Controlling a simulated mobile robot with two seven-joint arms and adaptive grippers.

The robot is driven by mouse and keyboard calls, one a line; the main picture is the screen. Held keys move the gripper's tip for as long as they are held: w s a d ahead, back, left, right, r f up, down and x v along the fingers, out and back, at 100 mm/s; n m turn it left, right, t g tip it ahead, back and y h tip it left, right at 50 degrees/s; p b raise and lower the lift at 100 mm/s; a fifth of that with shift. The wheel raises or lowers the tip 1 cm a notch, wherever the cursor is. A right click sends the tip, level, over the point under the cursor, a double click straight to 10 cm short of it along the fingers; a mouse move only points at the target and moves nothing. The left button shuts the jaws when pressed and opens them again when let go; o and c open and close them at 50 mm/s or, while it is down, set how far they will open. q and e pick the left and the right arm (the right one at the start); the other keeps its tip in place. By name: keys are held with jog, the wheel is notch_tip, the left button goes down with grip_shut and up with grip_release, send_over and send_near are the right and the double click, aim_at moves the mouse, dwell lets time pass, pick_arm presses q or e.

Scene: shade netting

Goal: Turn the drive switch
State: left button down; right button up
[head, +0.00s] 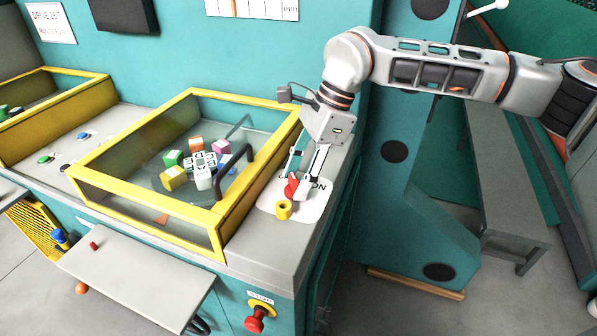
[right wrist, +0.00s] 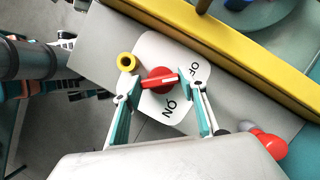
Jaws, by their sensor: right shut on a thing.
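The red drive switch (head: 292,187) sits on a white plate (head: 310,208) on the grey ledge, right of the yellow-framed box. In the right wrist view the switch (right wrist: 160,80) has a white mark on its bar, pointing right, nearer the "OFF" lettering than "ON". My right gripper (head: 303,187) reaches down over the plate and is shut on the switch. Its two fingers (right wrist: 162,92) show on either side of the red bar. My left gripper is not in view.
A hollow yellow cylinder (head: 284,210) stands at the plate's edge, close to the fingers. The yellow-framed glass cover (head: 150,205) with a black handle holds several coloured blocks. A red stop button (head: 256,318) juts from the front panel. A grey shelf (head: 135,280) projects at the lower left.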

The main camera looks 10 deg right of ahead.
jog(key=shift+n, duration=0.5)
jog(key=shift+g+p, duration=0.3)
jog(key=o, duration=1.1)
jog(key=v, duration=1.2)
jog(key=shift+s+f, duration=0.1)
